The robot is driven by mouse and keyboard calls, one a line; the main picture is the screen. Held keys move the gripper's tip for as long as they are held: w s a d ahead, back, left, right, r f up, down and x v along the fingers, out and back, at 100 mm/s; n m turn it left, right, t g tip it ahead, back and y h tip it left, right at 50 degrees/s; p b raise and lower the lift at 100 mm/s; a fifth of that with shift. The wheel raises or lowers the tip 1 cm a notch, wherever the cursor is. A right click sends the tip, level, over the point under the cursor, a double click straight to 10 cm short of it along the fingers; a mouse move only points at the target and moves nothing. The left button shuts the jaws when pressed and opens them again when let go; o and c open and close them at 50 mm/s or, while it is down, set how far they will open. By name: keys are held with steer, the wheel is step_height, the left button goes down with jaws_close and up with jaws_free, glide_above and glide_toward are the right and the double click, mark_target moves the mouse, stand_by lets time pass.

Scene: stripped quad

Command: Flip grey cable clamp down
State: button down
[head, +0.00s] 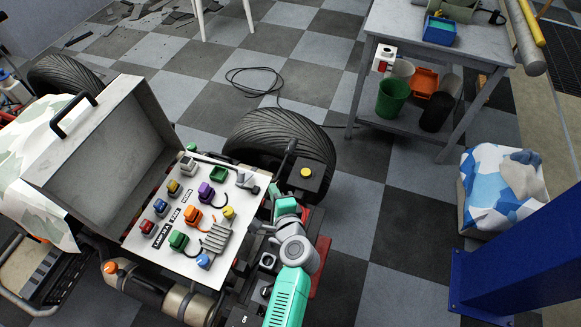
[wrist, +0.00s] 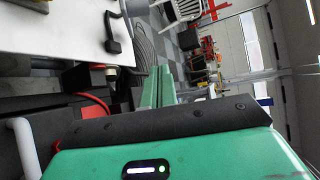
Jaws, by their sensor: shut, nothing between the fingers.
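A white panel (head: 150,245) inside an open metal case bears several coloured clamp-like blocks. A grey block (head: 187,166) sits at its far left corner; I cannot tell for sure that it is the cable clamp. A grey lever-like part (head: 248,181) is at the panel's far right corner. My gripper (head: 284,205) is right of the panel, apart from the blocks. In the wrist view its two green fingers (wrist: 164,72) lie together, shut and empty. A dark handle-shaped part (wrist: 116,34) stands on the white surface left of the fingers.
The open case lid (head: 95,150) rises behind the panel. A large tyre (head: 280,145) and a dark box with a yellow button (head: 306,174) stand near my gripper. A grey workbench (head: 440,40) is at the back right. The checkered floor between is mostly clear.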

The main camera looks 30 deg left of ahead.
steer(key=shift+a+f, duration=0.15)
steer(key=shift+a, duration=0.15)
steer(key=b+x, duration=0.2)
steer(key=x, duration=0.2)
steer(key=b+x, duration=0.3)
steer(key=x, duration=0.2)
steer(key=shift+w+a+f, duration=0.15)
steer(key=shift+a+f, duration=0.05)
steer(key=shift+f, duration=0.1)
steer(key=shift+s+a+r+p, duration=0.25)
steer(key=shift+a+r+p, duration=0.15)
steer(key=shift+r+p, duration=0.2)
steer(key=s, duration=0.1)
steer(key=s+p, duration=0.1)
steer(key=shift+s+a+r, duration=0.1)
steer(key=shift+s+a, duration=0.2)
steer(key=shift+s+a+r, duration=0.1)
steer(key=shift+a+r, duration=0.05)
steer(key=shift+a, duration=0.05)
steer(key=shift+s, duration=0.1)
